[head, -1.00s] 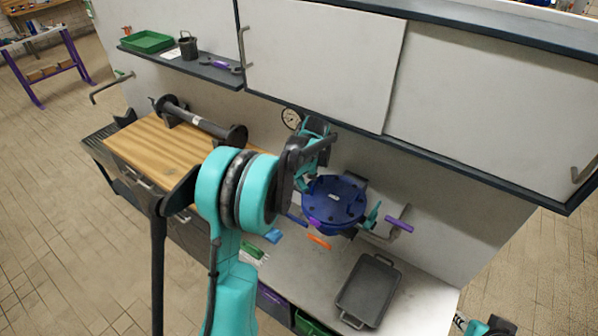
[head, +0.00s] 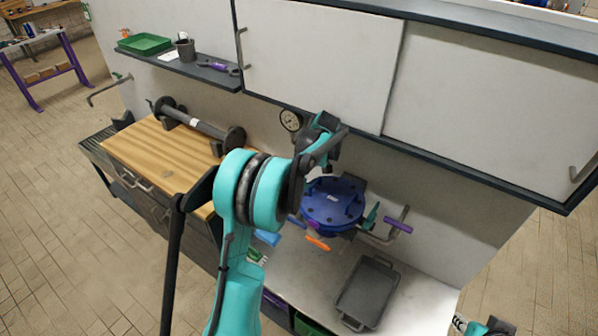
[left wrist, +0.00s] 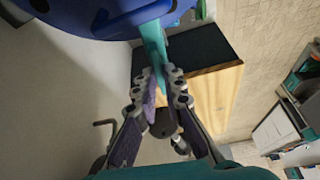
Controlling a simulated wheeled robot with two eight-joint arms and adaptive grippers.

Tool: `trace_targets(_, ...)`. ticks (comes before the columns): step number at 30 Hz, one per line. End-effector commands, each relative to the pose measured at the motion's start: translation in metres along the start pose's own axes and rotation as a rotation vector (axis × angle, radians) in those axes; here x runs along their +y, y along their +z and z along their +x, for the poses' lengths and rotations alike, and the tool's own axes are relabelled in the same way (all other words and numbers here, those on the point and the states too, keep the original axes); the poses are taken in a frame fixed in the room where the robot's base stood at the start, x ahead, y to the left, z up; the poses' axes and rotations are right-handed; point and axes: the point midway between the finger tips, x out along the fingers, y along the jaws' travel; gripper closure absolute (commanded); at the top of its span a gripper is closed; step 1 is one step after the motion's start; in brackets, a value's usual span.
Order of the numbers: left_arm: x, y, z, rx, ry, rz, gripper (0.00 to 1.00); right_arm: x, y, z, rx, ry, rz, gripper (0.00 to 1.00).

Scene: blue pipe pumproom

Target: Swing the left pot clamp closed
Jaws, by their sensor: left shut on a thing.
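The blue pot (head: 333,205) with its bolted lid stands against the back wall, right of my left arm in the head view. Its blue rim (left wrist: 90,18) fills the top of the left wrist view. The left pot clamp (left wrist: 153,45) is a teal bar beside the pot. My left gripper (left wrist: 162,88) is shut on it, with the bar's end between the fingertips. In the head view my left wrist and forearm hide the fingertips and this clamp. Another teal clamp (head: 371,216) shows at the pot's right side.
A pipe with a purple handle (head: 398,226) is right of the pot. A grey tray (head: 367,291) lies in front. A pressure gauge (head: 290,120) is on the wall behind. A wooden worktop (head: 155,152) with a dark flanged pipe (head: 198,124) lies left. Cabinets (head: 320,60) overhang the counter.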

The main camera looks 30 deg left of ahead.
Motion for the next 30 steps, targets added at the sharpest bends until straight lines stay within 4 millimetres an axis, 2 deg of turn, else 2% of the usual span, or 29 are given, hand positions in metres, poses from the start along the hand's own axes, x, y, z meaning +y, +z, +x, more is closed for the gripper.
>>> trace_targets(7,0.0,0.001,0.0,-0.002,0.001,0.0,1.0,0.0,0.0,0.0,0.0,0.0,0.0,0.7)
trace_targets(8,0.0,0.001,0.0,-0.002,0.001,0.0,0.83,0.0,0.0,0.0,0.0,0.0,0.0,0.7)
trace_targets(9,0.0,0.001,0.0,-0.002,0.001,0.001,0.72,0.0,0.0,0.0,0.0,0.0,0.0,0.7)
trace_targets(10,0.0,0.001,0.0,-0.002,0.001,0.001,0.7,0.0,0.0,0.0,0.0,0.0,0.0,0.7)
trace_targets(18,0.0,0.0,0.0,-0.001,0.001,0.001,0.7,0.0,0.0,0.0,0.0,0.0,0.0,0.7)
trace_targets(22,0.0,0.0,-0.009,-0.001,0.001,0.001,0.7,0.0,0.0,0.0,0.0,0.0,0.0,0.7)
trace_targets(26,0.0,0.0,-0.031,0.0,0.001,0.001,0.7,0.0,0.0,0.0,0.0,0.0,0.0,0.7)
trace_targets(30,0.0,0.001,-0.063,0.0,0.002,0.003,0.7,0.0,0.0,0.0,0.0,0.0,0.0,0.7)
